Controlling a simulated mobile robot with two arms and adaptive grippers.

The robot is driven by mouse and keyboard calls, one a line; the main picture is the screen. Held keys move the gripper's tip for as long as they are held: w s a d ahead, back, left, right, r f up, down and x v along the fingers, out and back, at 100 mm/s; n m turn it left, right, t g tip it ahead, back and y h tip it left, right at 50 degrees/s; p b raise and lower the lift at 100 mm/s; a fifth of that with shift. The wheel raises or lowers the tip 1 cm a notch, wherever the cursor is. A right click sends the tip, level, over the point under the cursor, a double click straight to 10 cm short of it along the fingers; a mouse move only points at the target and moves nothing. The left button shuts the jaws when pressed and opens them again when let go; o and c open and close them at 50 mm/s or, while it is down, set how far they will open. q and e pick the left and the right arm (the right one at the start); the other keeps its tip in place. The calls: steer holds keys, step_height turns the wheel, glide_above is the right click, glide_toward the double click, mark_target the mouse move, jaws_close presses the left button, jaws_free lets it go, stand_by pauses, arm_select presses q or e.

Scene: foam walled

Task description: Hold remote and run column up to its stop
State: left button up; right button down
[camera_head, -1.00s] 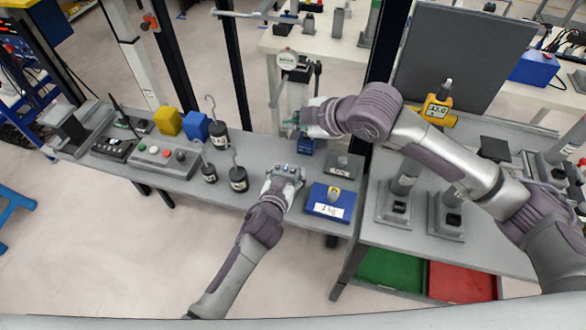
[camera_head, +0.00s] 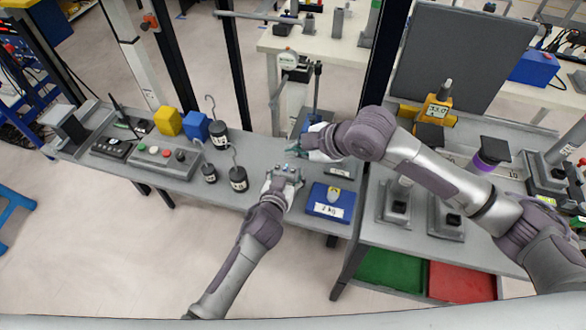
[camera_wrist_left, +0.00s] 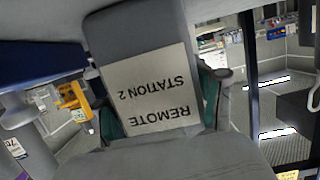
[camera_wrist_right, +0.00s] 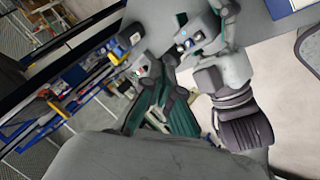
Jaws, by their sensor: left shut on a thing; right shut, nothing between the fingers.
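My left gripper (camera_head: 281,184) is shut on the grey remote (camera_head: 286,170), held above the front of the bench. The left wrist view shows its label, REMOTE STATION 2 (camera_wrist_left: 150,90), between the teal fingers. My right gripper (camera_head: 300,149) is shut and empty, just behind the remote. In the right wrist view its teal fingertips (camera_wrist_right: 163,78) are close to the remote's button face; I cannot tell whether they touch. A slim upright with a blue lower part (camera_head: 316,117) stands behind. A black plate (camera_head: 495,149) tops a purple section (camera_head: 489,162) at the right. Which one is the task's column is unclear.
The bench holds a button box (camera_head: 165,158), hooked weights (camera_head: 238,178), yellow (camera_head: 168,121) and blue (camera_head: 195,125) blocks, and a blue 2 kg block (camera_head: 325,204). Grey stands (camera_head: 396,211) and a dark panel (camera_head: 458,58) are on the right.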

mark_target(295, 171)
steer(key=shift+f, duration=2.25)
steer(key=shift+f, duration=0.4)
steer(key=shift+f, duration=0.3)
stand_by(1.4)
stand_by(1.7)
steer(key=shift+r, duration=0.75)
steer(key=shift+r, duration=2.5)
